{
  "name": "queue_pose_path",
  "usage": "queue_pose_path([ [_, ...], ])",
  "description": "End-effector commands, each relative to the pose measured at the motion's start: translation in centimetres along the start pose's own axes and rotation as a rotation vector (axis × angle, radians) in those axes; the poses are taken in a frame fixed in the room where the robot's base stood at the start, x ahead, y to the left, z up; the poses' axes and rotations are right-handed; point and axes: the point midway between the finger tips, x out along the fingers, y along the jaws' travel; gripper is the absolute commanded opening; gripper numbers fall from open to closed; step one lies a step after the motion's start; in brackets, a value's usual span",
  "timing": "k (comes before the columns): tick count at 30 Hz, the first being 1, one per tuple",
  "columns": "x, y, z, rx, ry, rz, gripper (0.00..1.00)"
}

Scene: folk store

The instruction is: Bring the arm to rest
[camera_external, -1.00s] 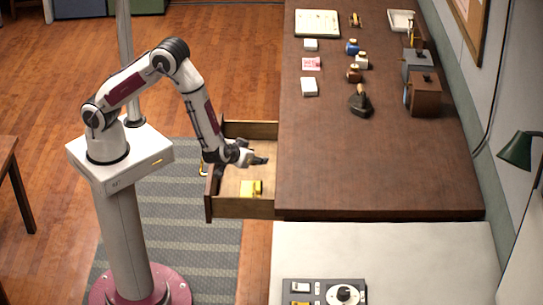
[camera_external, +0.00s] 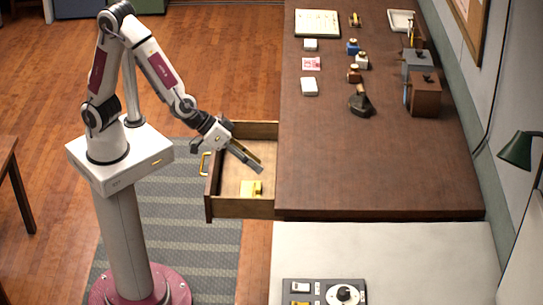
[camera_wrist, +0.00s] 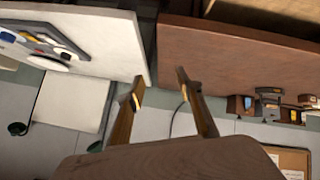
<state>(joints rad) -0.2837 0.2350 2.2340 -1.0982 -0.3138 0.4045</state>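My gripper (camera_external: 259,168) hangs at the end of my arm, over the open drawer (camera_external: 229,208) at the left side of the brown desk (camera_external: 385,160). It points down and to the right. In the wrist view the two fingers of my gripper (camera_wrist: 160,86) are apart with nothing between them. A yellow item (camera_external: 251,188) lies in the drawer, just below the fingertips in the outside view, and looks apart from them.
The drawer's yellow handle (camera_external: 205,164) faces my base. A white table (camera_external: 390,245) with a control panel (camera_external: 325,292) stands at the front. Small bottles, boxes and a brown grinder-like box (camera_external: 425,94) stand on the desk. Its near part is clear.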

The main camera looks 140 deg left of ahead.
Motion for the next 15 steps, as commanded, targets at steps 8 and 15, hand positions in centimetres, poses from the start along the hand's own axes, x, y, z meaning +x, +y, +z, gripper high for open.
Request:
queue_pose_path([
  [8, -6.5, 5.7, 1.8, 0.113, -0.085, 0.203, 0.36],
  [15, -12.4, 8.4, 4.2, 0.231, -0.164, 0.334, 0.36],
])
